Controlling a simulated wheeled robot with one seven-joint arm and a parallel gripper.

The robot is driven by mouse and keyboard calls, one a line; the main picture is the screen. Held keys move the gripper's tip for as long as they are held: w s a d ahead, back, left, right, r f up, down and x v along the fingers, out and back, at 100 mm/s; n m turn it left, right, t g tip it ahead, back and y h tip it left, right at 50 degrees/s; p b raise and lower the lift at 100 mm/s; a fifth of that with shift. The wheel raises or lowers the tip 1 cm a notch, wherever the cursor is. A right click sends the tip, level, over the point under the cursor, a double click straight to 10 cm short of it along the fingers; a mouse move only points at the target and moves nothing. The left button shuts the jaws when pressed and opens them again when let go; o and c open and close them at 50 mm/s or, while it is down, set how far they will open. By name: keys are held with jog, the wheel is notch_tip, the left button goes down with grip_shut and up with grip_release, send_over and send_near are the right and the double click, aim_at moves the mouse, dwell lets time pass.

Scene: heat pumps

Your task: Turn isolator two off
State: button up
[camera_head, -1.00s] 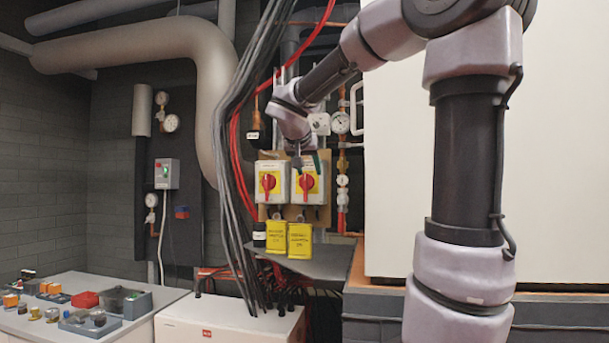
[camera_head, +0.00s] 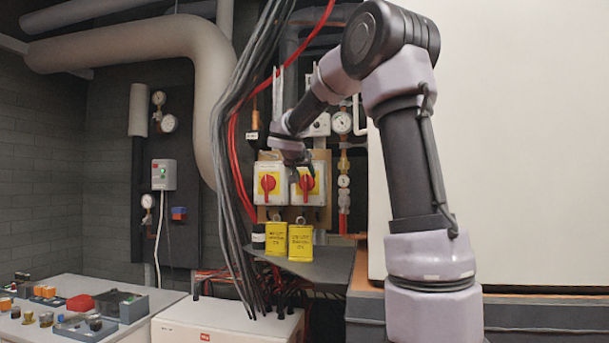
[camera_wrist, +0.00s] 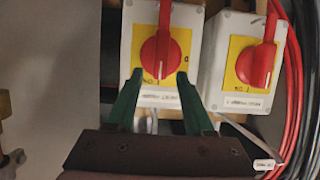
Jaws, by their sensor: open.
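Two white isolator boxes with yellow plates and red rotary handles sit side by side on a wooden board: the left isolator (camera_head: 268,183) and the right isolator (camera_head: 307,184). Their labels are too small to read. The wrist view is turned over, so the right isolator (camera_wrist: 162,55) shows on its left and the left isolator (camera_wrist: 257,62) on its right. Both handles lie along the boxes' vertical. My gripper (camera_wrist: 160,74) is open, its green fingertips either side of the lower part of the right isolator's handle in the wrist view. I cannot tell whether they touch it.
Yellow tags (camera_head: 300,242) hang below the isolators above a dark shelf (camera_head: 325,268). Black and red cables (camera_head: 240,110) run close to the left isolator. Gauges and pipes (camera_head: 342,123) stand just right of the board. A large white cabinet (camera_head: 500,150) fills the right.

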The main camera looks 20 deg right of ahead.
jog(key=shift+w+d+f, duration=0.1)
jog(key=shift+w+d, duration=0.05)
grip_shut()
